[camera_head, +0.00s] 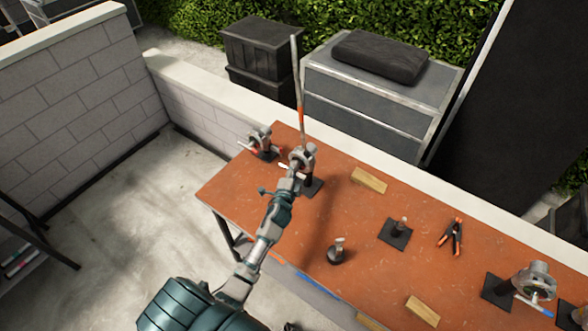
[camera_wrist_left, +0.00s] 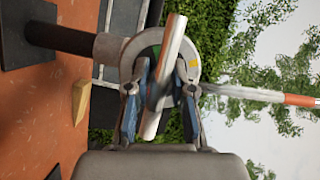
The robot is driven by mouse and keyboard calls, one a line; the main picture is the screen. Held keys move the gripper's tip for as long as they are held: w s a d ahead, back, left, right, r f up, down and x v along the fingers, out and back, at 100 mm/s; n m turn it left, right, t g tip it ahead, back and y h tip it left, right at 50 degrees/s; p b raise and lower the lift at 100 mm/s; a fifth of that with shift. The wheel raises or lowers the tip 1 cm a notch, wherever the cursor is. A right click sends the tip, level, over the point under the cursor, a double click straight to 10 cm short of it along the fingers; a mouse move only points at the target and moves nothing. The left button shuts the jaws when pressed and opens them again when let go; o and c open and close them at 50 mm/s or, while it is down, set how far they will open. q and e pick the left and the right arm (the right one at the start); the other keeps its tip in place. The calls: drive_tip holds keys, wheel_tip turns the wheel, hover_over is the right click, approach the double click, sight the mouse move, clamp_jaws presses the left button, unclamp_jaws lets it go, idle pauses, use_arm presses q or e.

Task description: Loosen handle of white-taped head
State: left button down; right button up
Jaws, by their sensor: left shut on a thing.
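A grey round grip head (camera_head: 304,154) stands on a dark post with a black base plate near the table's far left. Its white bar handle (camera_head: 286,167) sticks out to the left. In the left wrist view the head's ring (camera_wrist_left: 190,62) and pale handle (camera_wrist_left: 164,75) are close up, the handle lying slantwise between the fingers. My left gripper (camera_head: 295,172) reaches the head from the front and is shut on the handle, as the left wrist view (camera_wrist_left: 158,95) shows. A long thin rod (camera_head: 299,90) with an orange band rises from the head. My right gripper is not in view.
On the orange table (camera_head: 345,225), a head with a red handle (camera_head: 260,140) stands just left. A blue-handled head (camera_head: 534,282) is far right. Wooden blocks (camera_head: 369,180), short posts (camera_head: 396,230) and a clamp (camera_head: 453,235) lie between. A low wall runs behind.

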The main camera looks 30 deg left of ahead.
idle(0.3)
use_arm(q)
drive_tip(key=c, duration=0.9)
unclamp_jaws()
drive_tip(key=shift+a, duration=0.1)
drive_tip(key=shift+w, duration=0.15)
drive_tip(key=v, duration=1.2)
drive_tip(key=shift+f, duration=0.15)
